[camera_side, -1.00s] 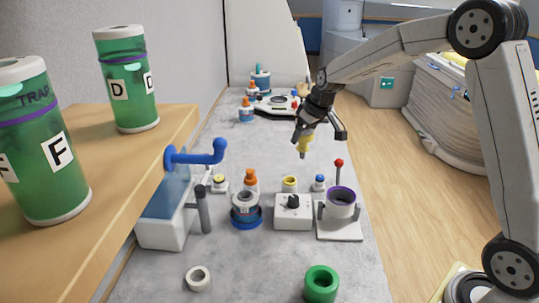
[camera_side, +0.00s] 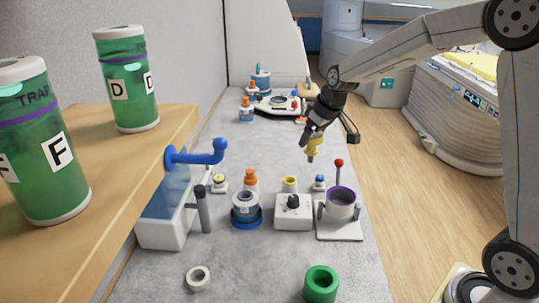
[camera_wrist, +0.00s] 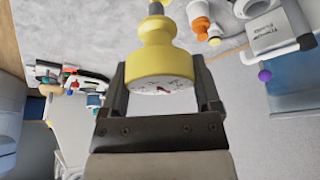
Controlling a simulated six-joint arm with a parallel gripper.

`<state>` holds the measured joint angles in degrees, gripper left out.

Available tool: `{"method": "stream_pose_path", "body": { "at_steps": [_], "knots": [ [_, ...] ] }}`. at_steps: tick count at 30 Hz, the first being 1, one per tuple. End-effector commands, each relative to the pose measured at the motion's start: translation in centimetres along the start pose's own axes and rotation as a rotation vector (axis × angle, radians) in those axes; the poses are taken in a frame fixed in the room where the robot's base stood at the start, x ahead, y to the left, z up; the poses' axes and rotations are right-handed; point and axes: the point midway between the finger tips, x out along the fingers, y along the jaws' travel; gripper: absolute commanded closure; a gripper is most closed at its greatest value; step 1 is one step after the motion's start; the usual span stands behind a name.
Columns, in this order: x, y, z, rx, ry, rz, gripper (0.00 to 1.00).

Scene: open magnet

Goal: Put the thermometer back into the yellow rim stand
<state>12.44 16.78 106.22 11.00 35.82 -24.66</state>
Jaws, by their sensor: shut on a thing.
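The yellow thermometer (camera_side: 312,148) is held in my gripper (camera_side: 309,137) above the bench in the side view, narrow end down and slightly tilted. In the wrist view the thermometer (camera_wrist: 158,62) has a round white dial face and sits between both fingers of my gripper (camera_wrist: 163,88), which is shut on it. The yellow rim stand (camera_side: 289,184) is a small cup with a yellow ring, standing on the bench behind the white knob box. My gripper is above and beyond it, a little to the right, with the thermometer clear of it.
A blue-rimmed small stand (camera_side: 319,183) and a purple-rimmed cup with a red-ball rod (camera_side: 340,203) stand to the right. An orange-capped bottle (camera_side: 251,180) is left. The white knob box (camera_side: 293,214) stands in front.

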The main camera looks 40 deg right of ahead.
Motion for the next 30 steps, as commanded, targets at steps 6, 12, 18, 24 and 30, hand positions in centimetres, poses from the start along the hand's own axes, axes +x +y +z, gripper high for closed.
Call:
{"method": "stream_pose_path", "body": {
  "at_steps": [6,12,18,24,30],
  "knots": [
    [-2.2,-1.6,3.0,-0.002,0.002,0.0,0.97],
    [-3.4,-2.6,5.2,-0.001,0.002,0.0,0.97],
    [-3.8,-3.0,6.2,0.0,0.002,0.0,0.97],
    [-3.8,-3.0,6.2,0.0,0.001,0.0,0.97],
    [-3.0,-2.8,5.6,0.0,0.0,-0.001,0.97]
  ]
}}
